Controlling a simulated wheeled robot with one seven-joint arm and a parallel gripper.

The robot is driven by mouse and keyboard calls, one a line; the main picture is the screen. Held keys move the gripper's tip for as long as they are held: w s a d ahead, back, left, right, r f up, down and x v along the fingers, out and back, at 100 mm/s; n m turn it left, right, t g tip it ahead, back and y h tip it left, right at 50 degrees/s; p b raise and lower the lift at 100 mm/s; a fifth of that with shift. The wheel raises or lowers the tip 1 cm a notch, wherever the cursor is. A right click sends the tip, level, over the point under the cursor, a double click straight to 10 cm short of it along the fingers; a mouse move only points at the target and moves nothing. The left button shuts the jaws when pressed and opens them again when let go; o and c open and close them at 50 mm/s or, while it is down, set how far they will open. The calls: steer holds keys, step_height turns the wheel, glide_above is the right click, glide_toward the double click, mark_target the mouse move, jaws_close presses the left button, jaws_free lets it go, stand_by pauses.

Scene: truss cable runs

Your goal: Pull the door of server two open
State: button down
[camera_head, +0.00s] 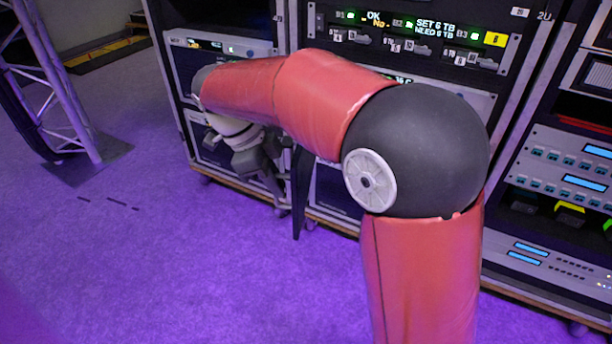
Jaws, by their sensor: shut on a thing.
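My gripper (272,183) is low in front of the racks, left of the picture's middle, below my red arm. Its fingers are small here and partly shaded. They are shut at a thin dark upright panel (302,192), which looks like the door of server two seen nearly edge-on, standing out from the rack front. The exact spot of the grip cannot be made out. My arm hides much of the rack behind it, including the door's upper part and its hinge side.
The left rack (222,48) and middle rack (420,30) stand on casters, with lit displays on the middle one. Another rack (565,165) stands at the right. A truss tower (75,110) on a dark base plate is at the left. The purple-lit floor (170,265) in front is clear.

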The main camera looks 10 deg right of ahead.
steer(key=shift+w+a+p, duration=0.2)
steer(key=shift+w+a, duration=0.15)
steer(key=shift+a, duration=0.45)
steer(key=shift+w+a+p, duration=0.25)
steer(key=shift+w+a, duration=0.1)
steer(key=shift+a, duration=0.5)
steer(key=shift+w+a+p, duration=0.2)
steer(key=shift+w+a, duration=0.15)
steer(key=shift+a, duration=0.45)
steer(key=c, duration=1.5)
jaws_free()
steer(key=p+v, duration=0.1)
steer(key=v, duration=0.6)
steer(key=shift+r, duration=0.4)
